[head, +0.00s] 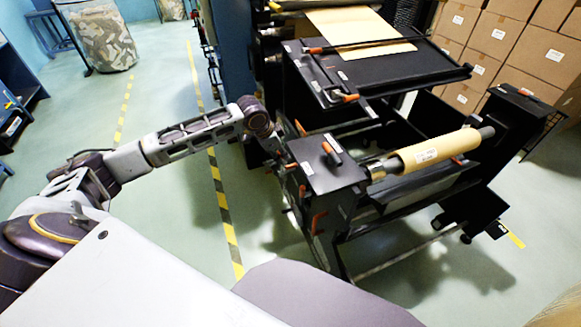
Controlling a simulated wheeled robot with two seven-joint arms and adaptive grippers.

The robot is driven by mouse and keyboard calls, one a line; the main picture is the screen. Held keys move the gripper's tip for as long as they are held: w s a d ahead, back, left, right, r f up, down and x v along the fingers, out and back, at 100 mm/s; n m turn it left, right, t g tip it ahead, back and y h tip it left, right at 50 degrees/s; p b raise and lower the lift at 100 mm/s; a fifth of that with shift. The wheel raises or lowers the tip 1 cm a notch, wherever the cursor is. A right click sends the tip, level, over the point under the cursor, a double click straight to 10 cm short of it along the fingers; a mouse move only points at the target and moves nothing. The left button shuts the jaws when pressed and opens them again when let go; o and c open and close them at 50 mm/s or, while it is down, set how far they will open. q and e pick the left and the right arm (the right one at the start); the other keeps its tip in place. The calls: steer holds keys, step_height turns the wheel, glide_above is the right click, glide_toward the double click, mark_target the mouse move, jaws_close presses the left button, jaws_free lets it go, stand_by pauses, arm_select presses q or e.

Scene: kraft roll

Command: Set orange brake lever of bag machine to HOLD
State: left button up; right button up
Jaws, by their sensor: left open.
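The black bag machine (345,185) stands at centre right with a kraft roll (440,150) on its shaft. A short lever with an orange end (329,142) lies on top of the box at the roll's left end. More orange handles show on the machine's left side, including an orange loop (318,222); I cannot tell for sure which is the brake lever, nor read a HOLD mark. My left arm reaches in from the left. My left gripper (282,158) is open beside the box's left side, small and dark against the machine; its fingertips are hard to make out. My right gripper is out of view.
Stacked cardboard boxes (500,45) stand at the back right. Yellow and black floor tape (224,210) runs left of the machine. The floor between tape and left wall is clear.

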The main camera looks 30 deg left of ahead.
mark_target(289, 166)
arm_select(q)
steer(key=b+x, duration=0.2)
steer(key=x, duration=0.9)
steer(key=shift+f, duration=0.3)
steer(key=shift+x, duration=0.95)
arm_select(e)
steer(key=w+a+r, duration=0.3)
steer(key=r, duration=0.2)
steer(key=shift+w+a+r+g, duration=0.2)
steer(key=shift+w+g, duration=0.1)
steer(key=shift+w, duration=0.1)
arm_select(q)
steer(key=shift+w, duration=0.1)
steer(key=shift+c, duration=0.5)
steer(key=shift+d, duration=0.1)
jaws_close()
